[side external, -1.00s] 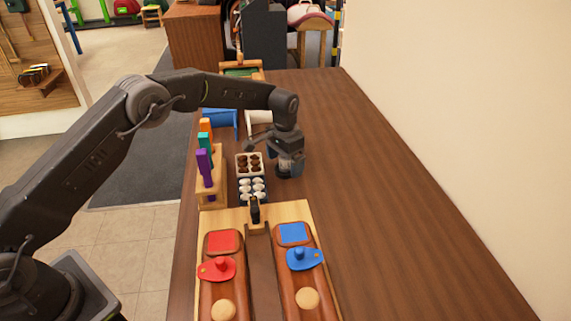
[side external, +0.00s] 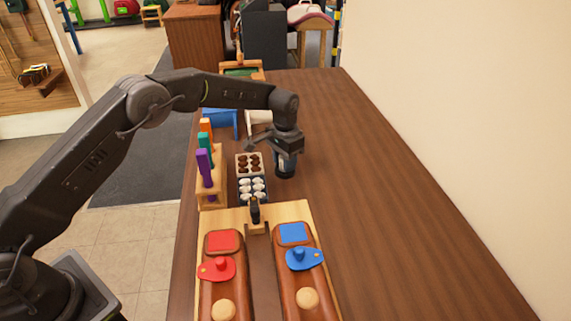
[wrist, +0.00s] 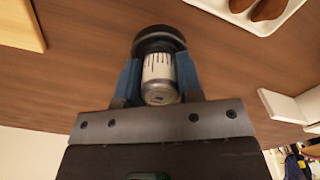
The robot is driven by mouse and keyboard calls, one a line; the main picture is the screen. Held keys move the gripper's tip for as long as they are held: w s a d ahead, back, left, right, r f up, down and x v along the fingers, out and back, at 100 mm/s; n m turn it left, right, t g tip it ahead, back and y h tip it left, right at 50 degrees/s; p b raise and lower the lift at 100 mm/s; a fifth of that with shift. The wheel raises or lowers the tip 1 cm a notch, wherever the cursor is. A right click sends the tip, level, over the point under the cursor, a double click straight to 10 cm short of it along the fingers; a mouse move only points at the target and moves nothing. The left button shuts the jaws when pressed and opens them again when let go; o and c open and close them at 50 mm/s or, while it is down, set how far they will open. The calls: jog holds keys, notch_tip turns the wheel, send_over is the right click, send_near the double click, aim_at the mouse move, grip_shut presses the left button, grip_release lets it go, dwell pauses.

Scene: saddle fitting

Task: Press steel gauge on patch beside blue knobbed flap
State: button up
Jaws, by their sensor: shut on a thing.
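My gripper (side external: 286,158) is beyond the saddle board, right of the trays, fingers pointing down. In the wrist view, its two blue fingers (wrist: 158,75) are shut on the steel gauge (wrist: 158,68), a short cylinder with a white tick-marked band and a wide dark end. In the side view the gauge is mostly hidden by the fingers, and I cannot tell whether it touches the table. The blue knobbed flap (side external: 304,259) lies on the right leather panel. A square blue patch (side external: 293,233) is beside it, on its far side, uncovered.
A red patch (side external: 223,241) and red knobbed flap (side external: 216,269) lie on the left panel. A black-handled tool (side external: 255,211) stands upright between panels and trays. A rack (side external: 211,190) holds colored handles. The tabletop (side external: 400,220) at right is clear.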

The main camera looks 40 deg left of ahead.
jog(key=shift+r, duration=0.1)
jog(key=shift+r, duration=2.45)
jog(key=shift+s+d+r, duration=0.15)
jog(key=shift+d, duration=0.2)
jog(key=s+d+r, duration=0.1)
jog(key=s+d, duration=0.4)
jog(key=s, duration=0.1)
jog(key=s+d+r, duration=0.2)
jog(key=s+d, duration=0.3)
jog(key=s, duration=0.2)
jog(key=s+d+r, duration=0.2)
jog(key=s+d, duration=0.3)
jog(key=s, duration=0.1)
jog(key=shift+s+d+r, duration=0.2)
jog(key=shift+d+r, duration=0.05)
jog(key=shift+s+f, duration=0.1)
jog(key=shift+f, duration=1.3)
